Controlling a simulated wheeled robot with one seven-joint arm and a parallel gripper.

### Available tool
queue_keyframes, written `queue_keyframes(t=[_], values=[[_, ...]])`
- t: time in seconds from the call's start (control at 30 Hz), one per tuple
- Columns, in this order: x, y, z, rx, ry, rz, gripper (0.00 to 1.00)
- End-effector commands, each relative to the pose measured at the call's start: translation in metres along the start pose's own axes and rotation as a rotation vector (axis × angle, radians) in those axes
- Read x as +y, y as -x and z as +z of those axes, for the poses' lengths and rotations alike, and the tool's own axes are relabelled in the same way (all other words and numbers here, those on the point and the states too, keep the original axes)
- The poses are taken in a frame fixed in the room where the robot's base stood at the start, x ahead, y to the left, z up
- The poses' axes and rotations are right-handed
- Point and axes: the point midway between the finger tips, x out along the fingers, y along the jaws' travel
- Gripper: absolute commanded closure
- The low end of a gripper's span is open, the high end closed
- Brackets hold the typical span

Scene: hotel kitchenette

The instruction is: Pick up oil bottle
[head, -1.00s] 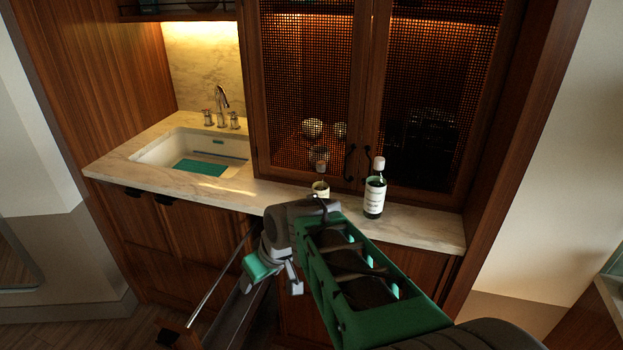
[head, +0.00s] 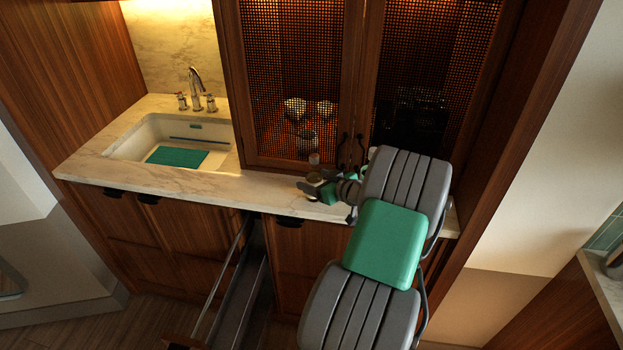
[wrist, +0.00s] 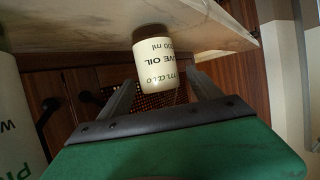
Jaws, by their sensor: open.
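The oil bottle shows in the wrist view (wrist: 156,62), with a cream label reading "VE OIL". In the head view only its upper part (head: 314,159) shows clearly, at the counter's back by the cabinet door; my gripper hides the rest. My gripper (head: 324,190) is open at the bottle, its fingers reaching along either side of it in the wrist view (wrist: 162,82). I cannot tell whether either finger touches it. A second, larger white-labelled bottle (wrist: 15,115) stands at the left edge of the wrist view; my arm hides it in the head view.
The marble counter (head: 262,187) runs in front of the mesh-door cabinet (head: 290,70) with dark handles. A sink (head: 125,145) with a faucet is at left. A narrow drawer (head: 240,285) stands open below. Counter between sink and gripper is clear.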

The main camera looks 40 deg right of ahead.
Motion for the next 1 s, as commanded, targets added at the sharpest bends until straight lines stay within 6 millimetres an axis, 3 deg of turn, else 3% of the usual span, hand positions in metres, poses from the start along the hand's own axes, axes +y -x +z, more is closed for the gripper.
queue_keyframes(t=[0.27,1.0], values=[[-0.0026,-0.0100,0.0005,-0.001,0.001,-0.004,0.27],[-0.0039,-0.0102,0.0000,-0.002,0.002,-0.007,0.86]])
